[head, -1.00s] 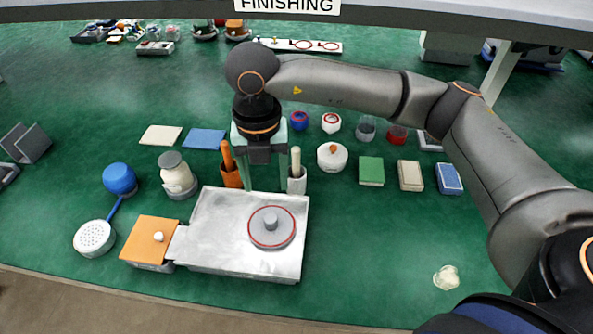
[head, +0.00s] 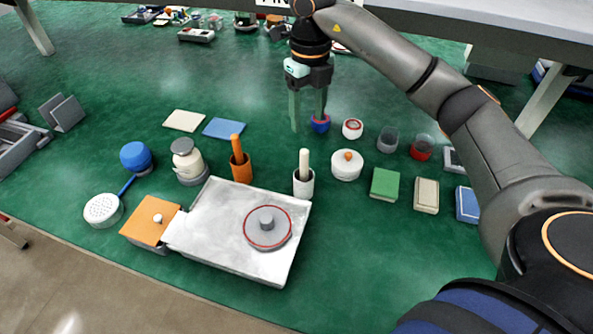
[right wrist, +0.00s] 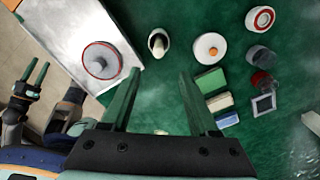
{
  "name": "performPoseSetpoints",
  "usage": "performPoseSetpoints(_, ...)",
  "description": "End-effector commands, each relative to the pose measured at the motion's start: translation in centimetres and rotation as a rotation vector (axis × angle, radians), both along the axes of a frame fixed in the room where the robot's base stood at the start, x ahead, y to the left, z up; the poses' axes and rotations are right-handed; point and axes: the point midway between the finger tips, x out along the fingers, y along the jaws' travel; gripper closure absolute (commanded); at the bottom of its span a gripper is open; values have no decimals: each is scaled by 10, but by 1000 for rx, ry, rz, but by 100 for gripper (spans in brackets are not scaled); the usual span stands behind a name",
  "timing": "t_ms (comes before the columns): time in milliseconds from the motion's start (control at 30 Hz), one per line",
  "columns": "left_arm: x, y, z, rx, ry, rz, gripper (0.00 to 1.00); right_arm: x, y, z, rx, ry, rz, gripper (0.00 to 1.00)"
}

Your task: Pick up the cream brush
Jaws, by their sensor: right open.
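The cream brush (head: 304,163) stands upright in a white cup (head: 304,184) beside the metal tray; only its cream handle shows. The right wrist view shows it from above as a cream handle (right wrist: 157,41) in its cup. My right gripper (head: 308,122) is open and empty, fingers pointing down, farther back than the brush. In the right wrist view its two green fingers (right wrist: 155,85) are wide apart with nothing between them, and the brush lies beyond their tips. My left gripper (right wrist: 38,64) shows at the left of that view, its fingers apart and empty.
An orange brush (head: 237,149) stands in an orange cup to the left. A white lidded pot (head: 347,166) is close right of the cream brush. A metal tray (head: 210,240) with a round grey disc (head: 281,231) lies in front.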

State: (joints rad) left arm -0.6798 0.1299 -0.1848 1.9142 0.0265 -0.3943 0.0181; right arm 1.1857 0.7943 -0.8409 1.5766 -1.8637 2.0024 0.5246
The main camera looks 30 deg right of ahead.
Motion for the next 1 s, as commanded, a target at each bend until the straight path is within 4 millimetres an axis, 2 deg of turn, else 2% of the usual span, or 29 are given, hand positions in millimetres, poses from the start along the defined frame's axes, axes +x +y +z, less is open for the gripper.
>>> performPoseSetpoints(167,0,0,-4,0,0,0,50,0,-7,-9,0,5,24,39)
performPoseSetpoints(400,0,0,-10,0,0,0,50,-1,-6,-50,1,7,23,39)
performPoseSetpoints(767,0,0,-5,0,-1,1,50,0,-3,-83,0,6,23,39)
performPoseSetpoints(1000,0,1,-1,1,-1,0,50,1,1,-118,1,4,22,39)
